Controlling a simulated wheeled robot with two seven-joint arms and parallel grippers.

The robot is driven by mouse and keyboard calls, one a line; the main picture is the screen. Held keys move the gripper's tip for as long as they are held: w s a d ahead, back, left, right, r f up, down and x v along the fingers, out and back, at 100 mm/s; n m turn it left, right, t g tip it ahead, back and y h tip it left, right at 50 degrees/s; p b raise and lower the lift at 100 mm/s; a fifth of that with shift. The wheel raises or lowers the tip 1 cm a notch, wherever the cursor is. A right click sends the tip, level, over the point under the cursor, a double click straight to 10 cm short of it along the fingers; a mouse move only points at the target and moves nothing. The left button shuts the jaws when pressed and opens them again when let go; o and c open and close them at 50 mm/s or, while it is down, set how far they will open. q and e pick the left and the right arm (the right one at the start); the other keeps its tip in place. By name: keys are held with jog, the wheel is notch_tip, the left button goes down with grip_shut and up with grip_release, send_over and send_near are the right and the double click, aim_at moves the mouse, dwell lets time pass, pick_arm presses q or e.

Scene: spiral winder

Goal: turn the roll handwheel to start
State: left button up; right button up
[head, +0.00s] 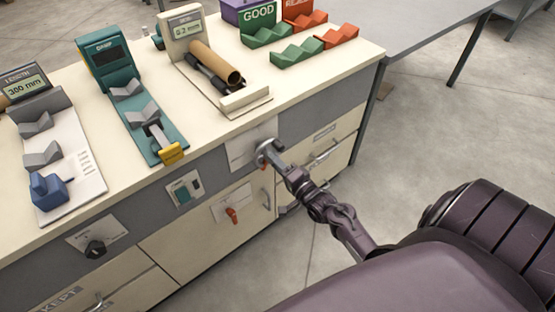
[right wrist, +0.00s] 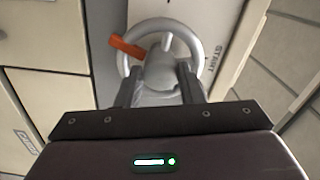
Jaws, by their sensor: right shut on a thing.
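The roll handwheel (head: 264,149) is a grey ring on a pale plate on the front of the bench. In the right wrist view the handwheel (right wrist: 127,68) shows its rim, a grey hub and an orange pointer (right wrist: 126,47) directed to the upper left. The START label (right wrist: 212,66) is on the plate to the right of the wheel. My right gripper (head: 278,163) reaches the wheel from the front; in its wrist view the two fingers (right wrist: 161,86) are on either side of the grey hub part and shut on it. My left gripper is not in view.
On the bench top (head: 222,122) stand a tube on a cradle (head: 215,62), a teal gauge (head: 108,62), a length gauge (head: 62,150) and green and red racks (head: 297,51). A red switch (head: 231,214) and drawer handles are on the front.

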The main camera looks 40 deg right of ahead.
jog(key=m+p, duration=0.1)
jog(key=m, duration=0.9)
jog(key=m+p, duration=0.1)
jog(key=m, duration=1)
jog(key=d+m+p, duration=0.1)
jog(key=m, duration=0.9)
jog(key=shift+r+m, duration=0.2)
jog(key=shift+m, duration=0.2)
dwell(0.4)
dwell(0.6)
jog(key=o, duration=1)
jog(key=shift+s, duration=0.1)
